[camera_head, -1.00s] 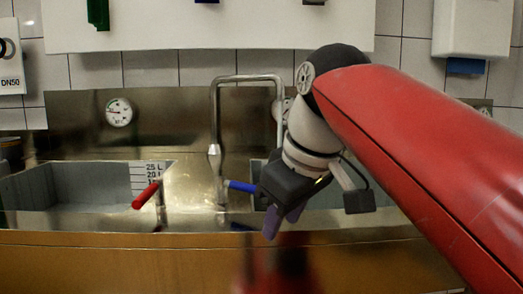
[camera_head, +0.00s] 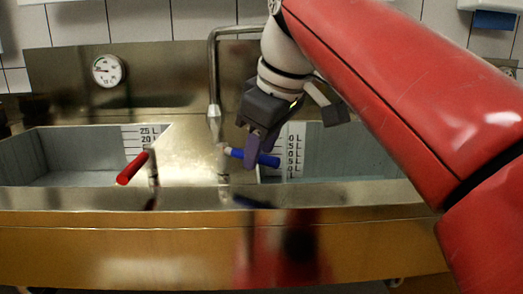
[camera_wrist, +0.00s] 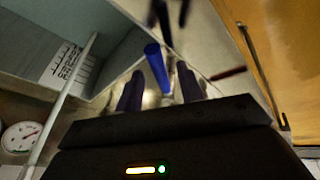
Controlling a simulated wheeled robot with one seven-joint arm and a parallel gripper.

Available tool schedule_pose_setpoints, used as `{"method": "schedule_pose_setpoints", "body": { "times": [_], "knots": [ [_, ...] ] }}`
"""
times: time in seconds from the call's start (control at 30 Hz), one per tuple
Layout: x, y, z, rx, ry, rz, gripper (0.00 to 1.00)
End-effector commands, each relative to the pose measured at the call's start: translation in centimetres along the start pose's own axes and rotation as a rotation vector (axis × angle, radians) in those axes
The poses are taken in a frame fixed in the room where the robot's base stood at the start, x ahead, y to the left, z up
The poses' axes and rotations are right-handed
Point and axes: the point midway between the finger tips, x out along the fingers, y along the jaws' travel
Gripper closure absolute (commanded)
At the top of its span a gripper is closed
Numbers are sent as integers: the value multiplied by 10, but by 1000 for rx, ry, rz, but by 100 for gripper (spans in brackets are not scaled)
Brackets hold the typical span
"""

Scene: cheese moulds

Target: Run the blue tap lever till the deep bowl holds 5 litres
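The blue tap lever (camera_head: 255,157) sticks out to the right from its valve between the two basins. My gripper (camera_head: 254,160) is at the lever, its dark purple fingers overlapping it in the head view. In the wrist view the blue lever (camera_wrist: 157,68) lies between the two spread fingers (camera_wrist: 158,92), with gaps on both sides; no grip shows. The right basin (camera_head: 350,150) has a litre scale (camera_head: 294,150), partly behind my gripper. I cannot read a water level in it. The metal tap pipe (camera_head: 213,80) rises behind the lever; its outlet end is hidden by my arm.
A red lever (camera_head: 132,168) stands left of the blue one, beside the left basin (camera_head: 80,160), which has its own scale (camera_head: 146,134). A round gauge (camera_head: 107,70) is on the steel back wall. The steel front rim (camera_head: 200,198) runs below the levers.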

Motion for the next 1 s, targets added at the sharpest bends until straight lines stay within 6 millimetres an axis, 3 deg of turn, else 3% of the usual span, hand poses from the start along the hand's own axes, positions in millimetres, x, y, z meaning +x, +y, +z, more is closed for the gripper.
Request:
{"method": "schedule_pose_setpoints", "body": {
  "times": [0.27, 0.57, 1.0],
  "knots": [
    [2, 0, 0, 1, 1, 1, 62],
    [2, 0, 0, 1, 1, 1, 100],
    [1, 0, 0, 22, -4, 10, 100]
  ]
}}
